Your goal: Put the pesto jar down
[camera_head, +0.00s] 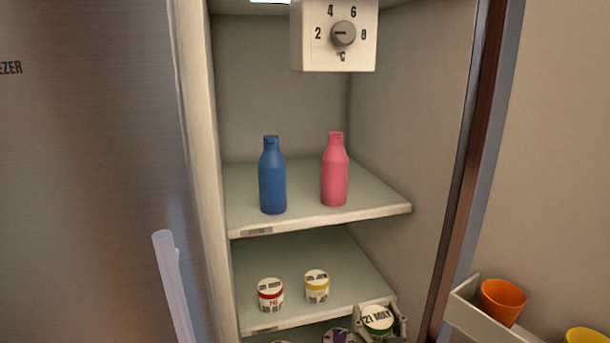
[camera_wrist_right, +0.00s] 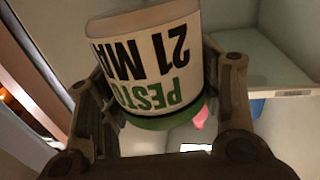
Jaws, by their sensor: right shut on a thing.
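The pesto jar (camera_wrist_right: 150,65) has a white label with "PESTO" and "21 MAY" and a green band. My right gripper (camera_wrist_right: 158,90) is shut on it, one finger on each side, in the right wrist view. In the head view the jar (camera_head: 377,320) shows at the bottom, with my right gripper (camera_head: 380,322) around it, in front of the right end of the fridge's middle shelf (camera_head: 290,322). I cannot tell whether the jar touches any shelf. My left gripper is not in view.
A red-banded jar (camera_head: 270,295) and a yellow-banded jar (camera_head: 316,286) stand on the middle shelf. A blue bottle (camera_head: 272,178) and a pink bottle (camera_head: 334,172) stand on the upper shelf (camera_head: 380,207). More jar lids show below. A door rack holds an orange cup (camera_head: 502,301).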

